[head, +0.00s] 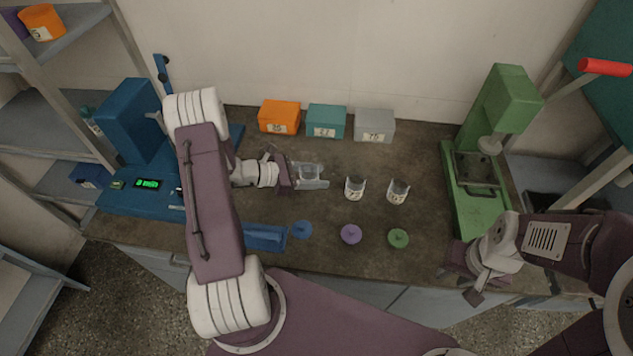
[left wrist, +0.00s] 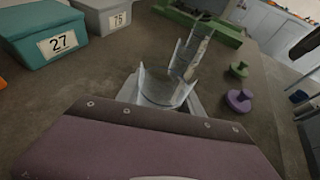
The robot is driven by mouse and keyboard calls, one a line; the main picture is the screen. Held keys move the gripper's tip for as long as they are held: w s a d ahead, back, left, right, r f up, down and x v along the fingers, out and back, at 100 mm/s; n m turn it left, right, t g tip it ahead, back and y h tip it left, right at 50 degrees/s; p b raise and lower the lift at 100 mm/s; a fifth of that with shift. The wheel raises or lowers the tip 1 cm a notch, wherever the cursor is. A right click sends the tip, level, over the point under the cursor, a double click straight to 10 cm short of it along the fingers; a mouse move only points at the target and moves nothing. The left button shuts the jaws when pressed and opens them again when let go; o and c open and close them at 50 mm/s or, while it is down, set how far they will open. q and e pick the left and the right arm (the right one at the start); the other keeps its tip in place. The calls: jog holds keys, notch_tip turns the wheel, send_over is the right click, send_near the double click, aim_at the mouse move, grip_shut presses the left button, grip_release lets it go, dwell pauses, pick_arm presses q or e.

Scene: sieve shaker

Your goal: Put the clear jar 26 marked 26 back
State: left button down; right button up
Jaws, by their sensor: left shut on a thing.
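My left gripper (head: 312,176) is shut on a clear jar (head: 308,171) above the middle of the bench. The held jar (left wrist: 162,88) also shows in the left wrist view, beyond the gripper; no number can be read on it. Two other clear jars with small labels stand to its right, a nearer one (head: 355,188) and a farther one (head: 398,191). Their numbers are too small to read. My right gripper (head: 462,279) is at the front right of the bench, by the green press, with nothing seen in it; its jaw opening is unclear.
Orange (head: 280,117), teal (head: 326,121) and grey (head: 374,125) labelled boxes line the back. Blue (head: 301,229), purple (head: 351,234) and green (head: 398,238) lids lie in front. A blue machine (head: 137,178) stands left, a green press (head: 479,205) right.

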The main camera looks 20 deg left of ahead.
pick_arm(q)
notch_tip(320, 180, down, 3)
jog(key=shift+r, duration=0.1)
jog(key=shift+f, duration=0.25)
jog(key=c, duration=0.8)
grip_release()
jog(key=shift+o, duration=0.2)
jog(key=shift+r, duration=0.35)
jog(key=v, duration=1.1)
jog(key=shift+s+a, duration=0.25)
jog(key=shift+a, duration=0.1)
